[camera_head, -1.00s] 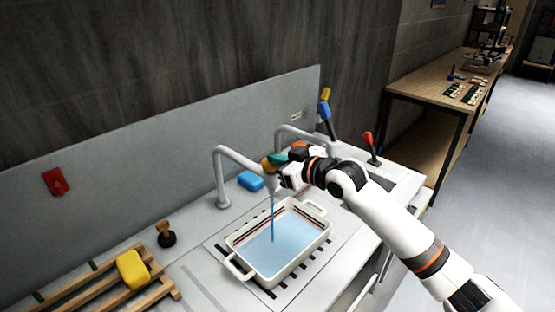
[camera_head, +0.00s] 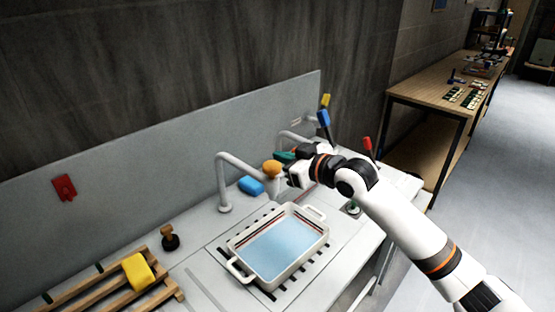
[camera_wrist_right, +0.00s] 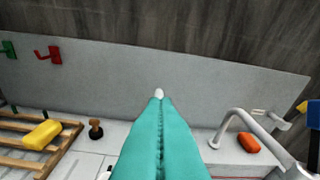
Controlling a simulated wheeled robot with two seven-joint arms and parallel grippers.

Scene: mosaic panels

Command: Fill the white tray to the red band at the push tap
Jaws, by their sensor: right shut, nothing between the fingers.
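The white tray (camera_head: 278,246) stands on the slotted drain area below the tap. It holds light blue water, and a red band shows on its inner wall near the waterline. I cannot tell exactly how the two line up. My left gripper is not in view.
A blue sponge (camera_head: 250,185) lies behind the tap. A yellow sponge (camera_head: 138,271) rests on a wooden rack at the left, near a dark stopper (camera_head: 170,238).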

